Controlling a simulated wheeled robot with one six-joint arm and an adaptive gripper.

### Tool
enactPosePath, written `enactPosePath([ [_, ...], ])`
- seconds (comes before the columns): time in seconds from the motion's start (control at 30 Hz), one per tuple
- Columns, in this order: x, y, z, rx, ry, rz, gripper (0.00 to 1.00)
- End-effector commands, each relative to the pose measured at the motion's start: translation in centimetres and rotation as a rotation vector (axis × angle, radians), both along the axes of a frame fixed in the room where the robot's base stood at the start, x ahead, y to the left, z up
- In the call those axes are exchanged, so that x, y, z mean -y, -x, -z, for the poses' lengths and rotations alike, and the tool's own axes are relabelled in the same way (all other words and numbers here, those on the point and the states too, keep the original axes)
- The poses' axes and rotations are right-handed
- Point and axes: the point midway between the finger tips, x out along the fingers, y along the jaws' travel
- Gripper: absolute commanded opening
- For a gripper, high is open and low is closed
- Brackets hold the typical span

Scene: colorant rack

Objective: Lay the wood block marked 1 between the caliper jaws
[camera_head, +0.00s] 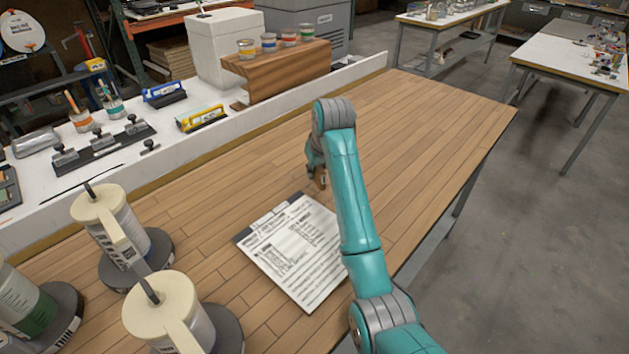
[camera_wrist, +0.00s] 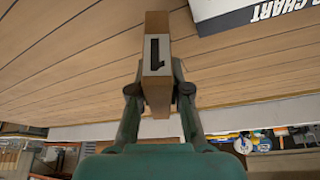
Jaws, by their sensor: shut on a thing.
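The wood block (camera_wrist: 155,62), with a dark 1 on its face, is between the two fingers of my gripper (camera_wrist: 160,92) in the wrist view. My gripper is shut on it. In the head view my gripper (camera_head: 317,172) hangs low over the plank table top (camera_head: 430,130), just beyond the clipboard, and a small brown part of the block (camera_head: 321,181) shows under it. I cannot tell whether the block touches the table. I cannot make out the caliper for certain in either view; my arm hides part of the table.
The clipboard with a printed chart (camera_head: 292,250) lies near the block. Two cream-lidded cans (camera_head: 165,305) stand at the lower left. A white ledge (camera_head: 215,140) behind the table holds a black rack (camera_head: 103,148), a yellow tool (camera_head: 201,116) and jars. The table's right side is clear.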

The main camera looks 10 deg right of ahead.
Motion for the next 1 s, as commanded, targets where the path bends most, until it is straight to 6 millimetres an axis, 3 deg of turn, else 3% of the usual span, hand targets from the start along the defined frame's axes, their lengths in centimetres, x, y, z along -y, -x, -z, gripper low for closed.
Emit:
enactPosePath([
  [0.4, 0.0, 0.0, 3.9, 0.001, 0.0, 0.0, 0.0],
  [0.73, 0.0, 0.0, 4.2, 0.001, 0.0, 0.0, 0.0],
  [0.77, 0.0, 0.0, 4.2, 0.001, 0.0, 0.0, 0.19],
  [0.83, 0.0, 0.0, 4.2, 0.001, 0.0, 0.0, 0.37],
  [0.87, 0.0, 0.0, 4.2, 0.001, 0.0, 0.0, 0.42],
  [1.0, 0.0, 0.0, 4.2, 0.001, 0.0, 0.0, 0.42],
])
